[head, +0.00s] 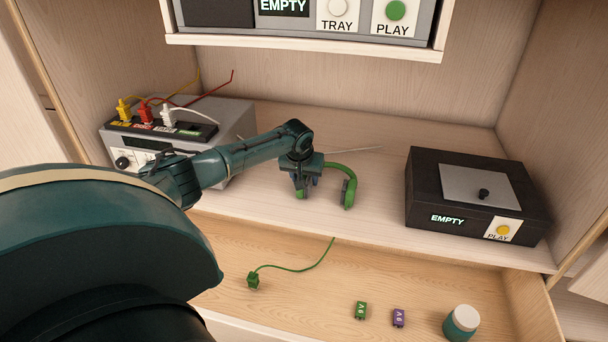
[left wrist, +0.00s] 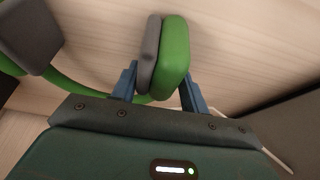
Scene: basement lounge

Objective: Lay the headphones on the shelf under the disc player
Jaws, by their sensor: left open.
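The green headphones (head: 349,186) with dark grey pads are at the middle shelf (head: 385,225), one ear cup toward the right and the other at my left gripper. My left gripper (head: 306,188) is open and points down, its blue fingers on either side of the left ear cup. In the left wrist view this green and grey ear cup (left wrist: 174,60) stands between the parted fingers (left wrist: 160,85); I cannot tell whether they touch it. A grey player (head: 355,14) with EMPTY, TRAY and PLAY labels stands on the board above this shelf. My right gripper is not in view.
A black EMPTY/PLAY box (head: 425,190) stands at the shelf's right. A grey unit (head: 240,120) with coloured plugs is at the left.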

